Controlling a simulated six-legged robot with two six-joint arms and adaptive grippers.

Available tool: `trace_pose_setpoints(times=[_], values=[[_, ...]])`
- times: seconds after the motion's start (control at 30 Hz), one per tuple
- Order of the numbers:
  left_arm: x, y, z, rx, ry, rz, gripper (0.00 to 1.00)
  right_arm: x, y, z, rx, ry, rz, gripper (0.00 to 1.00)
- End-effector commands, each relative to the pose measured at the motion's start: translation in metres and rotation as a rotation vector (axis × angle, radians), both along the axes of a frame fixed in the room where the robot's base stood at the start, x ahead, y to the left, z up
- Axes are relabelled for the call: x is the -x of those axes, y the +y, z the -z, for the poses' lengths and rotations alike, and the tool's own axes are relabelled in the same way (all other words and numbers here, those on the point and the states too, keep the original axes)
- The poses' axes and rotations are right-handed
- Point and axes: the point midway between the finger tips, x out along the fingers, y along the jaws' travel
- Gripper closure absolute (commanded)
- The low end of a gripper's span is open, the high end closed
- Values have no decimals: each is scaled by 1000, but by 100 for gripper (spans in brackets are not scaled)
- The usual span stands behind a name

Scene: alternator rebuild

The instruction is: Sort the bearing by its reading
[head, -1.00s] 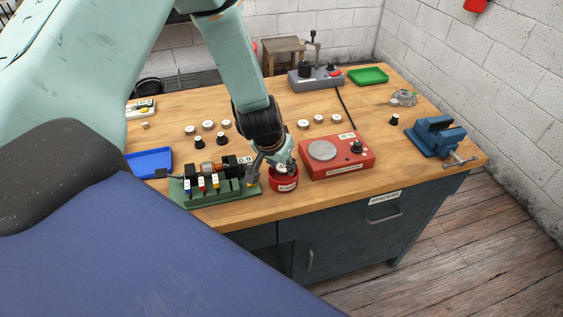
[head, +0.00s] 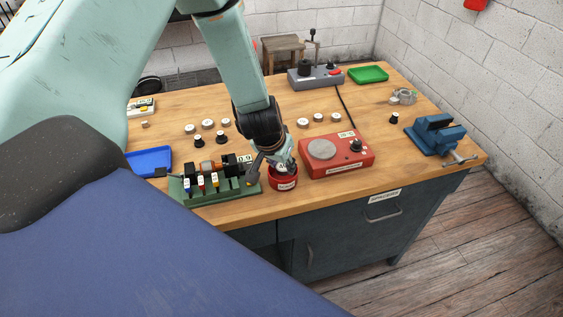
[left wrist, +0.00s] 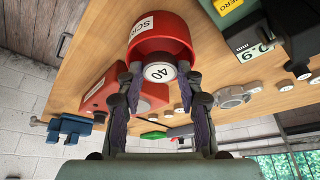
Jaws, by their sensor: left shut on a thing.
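My left gripper (head: 279,163) is at the red tin (head: 284,184) near the bench's front edge, fingers pointing down. In the left wrist view the gripper (left wrist: 160,80) is shut on a small round bearing (left wrist: 159,72) with a white face marked 40. The bearing is at the mouth of the red tin (left wrist: 160,42), whose label reads as SCRAP, partly cut off. I cannot tell whether it touches the tin. My right gripper is not in view.
A red tester (head: 337,155) stands close right. A blue tray (head: 150,162), blue vise (head: 435,135) and green tray (head: 368,75) lie farther off. Several small round parts stand mid-bench.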

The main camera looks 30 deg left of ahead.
Motion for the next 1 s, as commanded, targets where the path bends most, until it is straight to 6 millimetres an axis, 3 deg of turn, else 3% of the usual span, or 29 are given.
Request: trace_pose_setpoints(times=[0.4, 0.43, 0.73, 0.93, 1.0], values=[[0, 0, 0, 0, -1, 1, 96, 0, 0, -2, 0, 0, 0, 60], [0, 0, 0, 0, -1, 1, 63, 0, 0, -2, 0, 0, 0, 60], [0, 0, 0, 0, 0, 1, 37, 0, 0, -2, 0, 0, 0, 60], [0, 0, 0, 0, 0, 1, 37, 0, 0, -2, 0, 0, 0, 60], [0, 0, 0, 0, 0, 1, 41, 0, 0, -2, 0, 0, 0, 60]])
